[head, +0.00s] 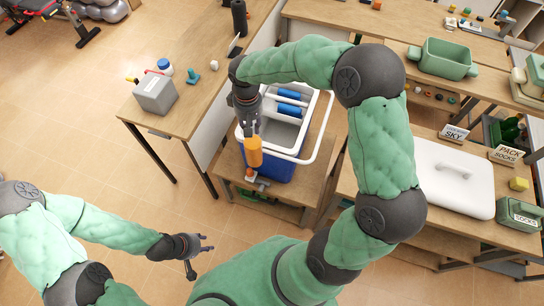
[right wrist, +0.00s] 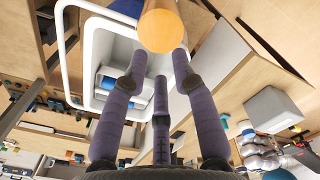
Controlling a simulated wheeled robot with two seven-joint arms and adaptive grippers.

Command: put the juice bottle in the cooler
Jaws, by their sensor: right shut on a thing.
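The orange juice bottle (head: 253,152) hangs upright below my right gripper (head: 250,126), which is shut on its top. The cooler (head: 268,166) is a blue box with a white rim and a raised white handle, open at the top. The bottle shows in front of the cooler's near left side in the head view; its height above the rim is hard to tell. In the right wrist view the bottle (right wrist: 160,26) is at the fingertips, with the cooler's white rim (right wrist: 98,40) to its left. My left gripper (head: 192,252) is open and empty, low over the floor.
The cooler stands on a low wooden stand (head: 312,183). A table with a grey box (head: 155,92) is at left. A white lid (head: 455,183) and signs (head: 508,155) are on the right table.

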